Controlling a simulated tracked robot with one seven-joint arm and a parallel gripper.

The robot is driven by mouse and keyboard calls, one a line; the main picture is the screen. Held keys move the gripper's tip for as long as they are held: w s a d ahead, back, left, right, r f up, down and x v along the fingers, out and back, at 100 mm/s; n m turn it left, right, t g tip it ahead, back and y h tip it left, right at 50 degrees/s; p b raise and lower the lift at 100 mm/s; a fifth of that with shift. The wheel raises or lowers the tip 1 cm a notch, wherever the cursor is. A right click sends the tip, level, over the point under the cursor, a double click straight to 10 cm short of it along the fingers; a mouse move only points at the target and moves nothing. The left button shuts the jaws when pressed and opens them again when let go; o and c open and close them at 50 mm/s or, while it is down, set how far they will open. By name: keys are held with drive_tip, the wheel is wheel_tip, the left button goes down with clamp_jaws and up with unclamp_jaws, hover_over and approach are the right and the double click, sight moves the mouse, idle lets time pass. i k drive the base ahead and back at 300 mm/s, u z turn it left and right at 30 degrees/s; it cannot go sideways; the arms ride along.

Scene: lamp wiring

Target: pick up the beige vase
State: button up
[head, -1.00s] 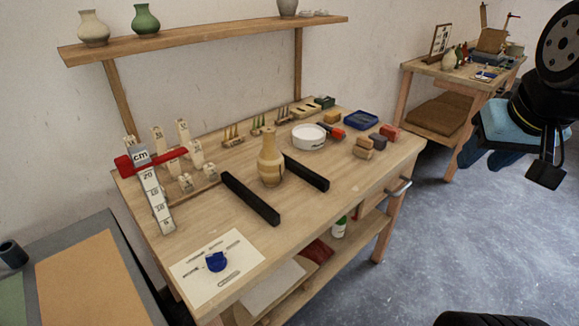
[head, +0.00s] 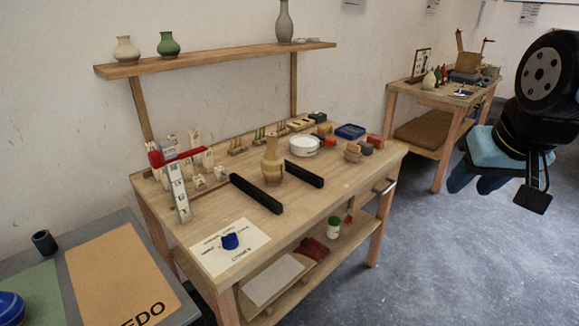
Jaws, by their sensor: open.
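A squat, round beige vase (head: 125,50) with a narrow neck stands upright at the left end of the wall shelf. A green vase (head: 168,43) stands just right of it, with a small gap. A taller tan vase (head: 272,162) with darker bands stands on the workbench between two black bars. My gripper (head: 474,186) hangs at the right, over the floor and far from the beige vase. Its dark blue fingers are apart and empty, seen partly edge-on.
The wooden shelf (head: 220,58) also bears a tall grey vase (head: 284,21) at its right. Below it, the workbench (head: 330,205) holds a red-topped ruler stand (head: 178,185), a white bowl (head: 303,145) and small blocks. A grey table (head: 150,310) is at lower left; the floor at right is clear.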

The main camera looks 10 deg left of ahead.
sight(273, 162)
drive_tip(key=u, duration=0.15)
drive_tip(key=i, duration=0.9)
drive_tip(key=z, duration=0.05)
